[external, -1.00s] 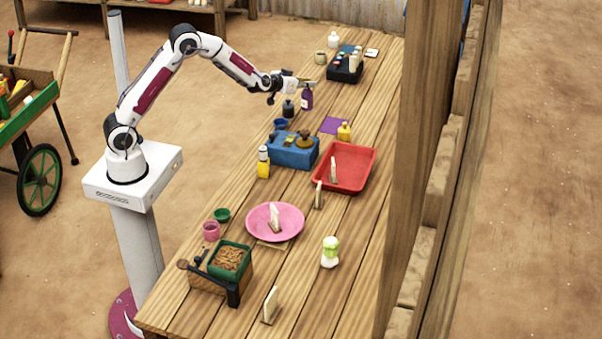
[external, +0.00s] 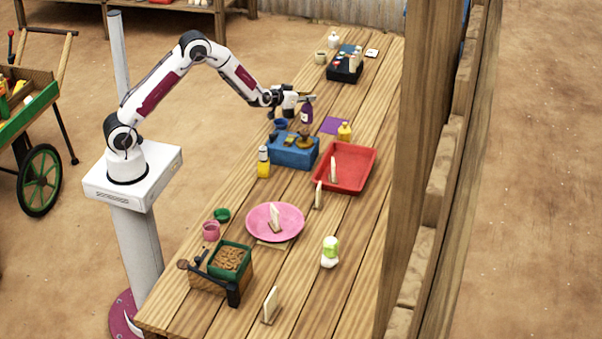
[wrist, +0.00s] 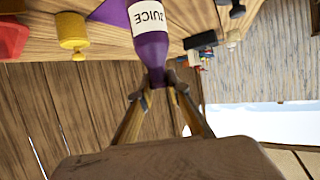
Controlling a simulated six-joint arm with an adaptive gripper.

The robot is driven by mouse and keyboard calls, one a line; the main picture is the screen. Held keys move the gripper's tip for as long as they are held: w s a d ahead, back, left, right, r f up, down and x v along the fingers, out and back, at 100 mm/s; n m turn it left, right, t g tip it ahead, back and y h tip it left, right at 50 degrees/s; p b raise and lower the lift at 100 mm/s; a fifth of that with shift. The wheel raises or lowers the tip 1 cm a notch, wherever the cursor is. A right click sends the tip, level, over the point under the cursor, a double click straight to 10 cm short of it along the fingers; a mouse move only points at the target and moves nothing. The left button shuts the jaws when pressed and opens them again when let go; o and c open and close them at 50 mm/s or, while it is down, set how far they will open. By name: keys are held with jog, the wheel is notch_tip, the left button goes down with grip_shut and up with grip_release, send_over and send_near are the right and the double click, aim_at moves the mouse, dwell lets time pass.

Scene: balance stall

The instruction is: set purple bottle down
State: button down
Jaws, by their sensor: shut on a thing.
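The purple bottle (external: 306,113), with a white label reading JUICE, hangs upright beneath my gripper (external: 309,98) in the external view. In the wrist view my gripper (wrist: 163,82) is shut on the neck of the bottle (wrist: 152,48). The purple mat (external: 335,125) lies flat on the table just right of the bottle, and it also shows in the wrist view (wrist: 108,11). The bottle is beside the mat in the picture. I cannot tell whether its base touches the table; its bottom is out of the wrist view.
A blue box (external: 292,153) with things in it stands just in front of the bottle. A dark crate (external: 344,75) is at the back. Bare planks lie behind the mat.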

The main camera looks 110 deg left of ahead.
aim_at(305, 104)
jog(key=shift+f, duration=1.8)
jog(key=shift+f, duration=0.15)
jog(key=c, duration=1.9)
grip_release()
jog(key=shift+v, duration=6.1)
